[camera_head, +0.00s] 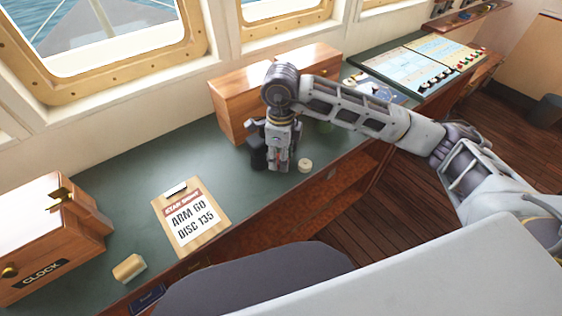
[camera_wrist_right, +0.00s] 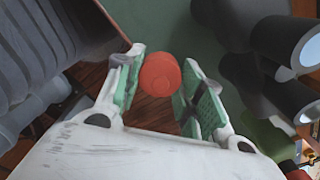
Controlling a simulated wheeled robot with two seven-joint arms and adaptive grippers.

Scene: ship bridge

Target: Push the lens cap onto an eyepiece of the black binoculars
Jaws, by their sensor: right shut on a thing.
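The black binoculars (camera_head: 257,152) stand on the green desk top, partly hidden behind my right gripper (camera_head: 278,162). In the right wrist view the binoculars (camera_wrist_right: 285,38) are dark barrels at the right, two with pale round ends, beside and apart from the fingers. My right gripper (camera_wrist_right: 160,85) is shut on a small red round piece, seemingly the lens cap (camera_wrist_right: 158,74), held between the green-lined finger pads. In the head view the cap is mostly hidden by the fingers. My left gripper is out of view.
A small cream round object (camera_head: 305,165) lies right of the gripper near the desk edge. A wooden box (camera_head: 235,103) stands behind. A clipboard (camera_head: 190,217), a tan block (camera_head: 129,268) and a clock box (camera_head: 45,240) are to the left. The desk between clipboard and binoculars is clear.

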